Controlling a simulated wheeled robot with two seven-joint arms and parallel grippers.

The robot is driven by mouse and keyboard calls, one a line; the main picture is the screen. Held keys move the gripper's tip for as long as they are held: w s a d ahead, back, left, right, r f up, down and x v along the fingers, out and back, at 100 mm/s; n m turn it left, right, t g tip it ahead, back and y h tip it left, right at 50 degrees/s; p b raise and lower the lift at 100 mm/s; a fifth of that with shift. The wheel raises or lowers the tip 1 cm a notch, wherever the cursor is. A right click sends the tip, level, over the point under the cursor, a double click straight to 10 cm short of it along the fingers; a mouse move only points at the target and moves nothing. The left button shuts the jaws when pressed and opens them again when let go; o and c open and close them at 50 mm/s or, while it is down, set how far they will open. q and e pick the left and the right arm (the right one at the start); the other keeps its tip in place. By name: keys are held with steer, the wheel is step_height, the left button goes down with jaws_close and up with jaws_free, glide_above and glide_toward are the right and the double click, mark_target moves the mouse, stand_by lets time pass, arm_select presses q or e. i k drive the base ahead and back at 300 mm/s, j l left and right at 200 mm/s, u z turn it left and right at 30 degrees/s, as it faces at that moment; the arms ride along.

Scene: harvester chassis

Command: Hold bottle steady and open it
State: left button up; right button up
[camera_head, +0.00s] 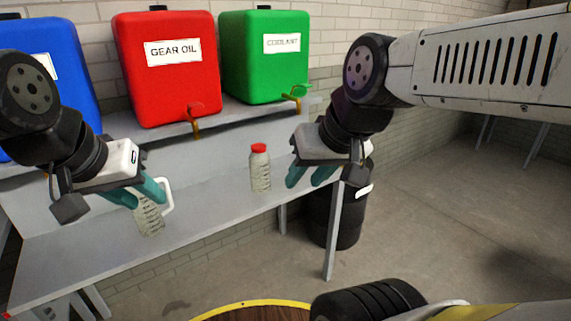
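A clear bottle (260,174) with a red cap (259,148) stands upright on the grey bench (215,205), right of the middle of its length. My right gripper (309,177) is just to the right of the bottle, its teal fingers apart and empty, pointing down. My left gripper (139,196) is further left, its teal fingers also apart. A clear jug (150,220) with a white handle is below and partly behind the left fingers. I cannot tell whether they touch it.
A blue tank (62,75), a red gear oil tank (168,85) and a green coolant tank (262,70) stand on the shelf above the bench, two with taps in front. A black drum (345,225) stands at the bench's right end. The bench between jug and bottle is clear.

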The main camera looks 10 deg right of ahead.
mark_target(259, 165)
steer(key=z, duration=0.25)
steer(key=i+l+u, duration=0.25)
steer(key=l+u, duration=0.25)
steer(key=l, duration=0.2)
steer(key=i+l+u, duration=0.25)
steer(key=l, duration=0.15)
steer(key=l+u, duration=0.25)
steer(key=l, duration=0.15)
steer(key=i+l, duration=0.2)
steer(key=l, duration=0.2)
